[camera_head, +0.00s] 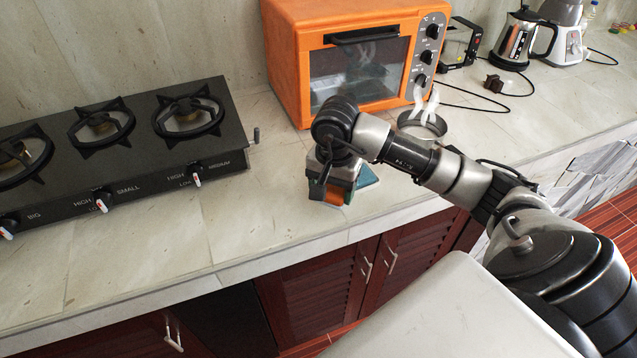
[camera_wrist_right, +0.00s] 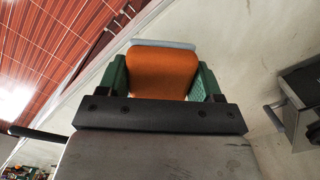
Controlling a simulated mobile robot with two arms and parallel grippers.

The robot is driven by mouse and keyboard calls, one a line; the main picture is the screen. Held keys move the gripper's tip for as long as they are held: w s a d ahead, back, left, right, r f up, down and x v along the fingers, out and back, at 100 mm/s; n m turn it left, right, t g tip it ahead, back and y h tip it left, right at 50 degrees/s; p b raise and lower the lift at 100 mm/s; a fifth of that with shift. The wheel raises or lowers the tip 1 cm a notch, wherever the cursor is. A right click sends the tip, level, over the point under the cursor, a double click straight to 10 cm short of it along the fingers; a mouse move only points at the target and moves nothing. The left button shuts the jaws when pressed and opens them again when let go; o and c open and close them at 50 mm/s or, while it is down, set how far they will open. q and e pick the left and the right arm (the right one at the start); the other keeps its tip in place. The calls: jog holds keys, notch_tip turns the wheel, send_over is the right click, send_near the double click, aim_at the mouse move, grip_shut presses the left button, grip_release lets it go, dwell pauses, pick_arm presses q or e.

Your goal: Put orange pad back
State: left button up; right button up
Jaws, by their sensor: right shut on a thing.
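The orange pad (camera_head: 334,196) is at the front part of the counter, between the fingers of my right gripper (camera_head: 331,188). In the right wrist view the orange pad (camera_wrist_right: 163,72) fills the space between the two green fingers, and the gripper is shut on it. A pale blue-grey edge (camera_wrist_right: 163,44) shows just beyond the pad. In the head view a teal flat thing (camera_head: 367,178) lies right beside the gripper, partly hidden by it. I cannot tell whether the pad touches the counter. My left gripper is not in view.
A black gas stove (camera_head: 130,150) stands at the left. An orange toaster oven (camera_head: 300,60) stands behind my right gripper, and a round metal pot (camera_head: 424,127) is to its right. A kettle (camera_head: 516,40) is farther back. The counter (camera_head: 250,215) left of the gripper is clear.

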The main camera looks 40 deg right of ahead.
jog(key=w+f, duration=0.1)
jog(key=w, duration=0.1)
jog(key=w+f+p, duration=0.1)
jog(key=w+f, duration=0.1)
jog(key=w, duration=0.1)
jog(key=w+f, duration=0.1)
jog(key=w, duration=0.1)
jog(key=shift+w+a+f, duration=0.1)
jog(key=shift+w+f, duration=0.25)
jog(key=shift+w, duration=0.05)
notch_tip(320, 180, down, 4)
jog(key=shift+r+p, duration=0.15)
jog(key=shift+p, duration=0.65)
jog(key=shift+f, duration=0.2)
jog(key=shift+f+b, duration=0.25)
jog(key=shift+b, duration=0.05)
jog(key=o, duration=0.9)
jog(key=shift+r, duration=0.1)
jog(key=shift+r, duration=0.1)
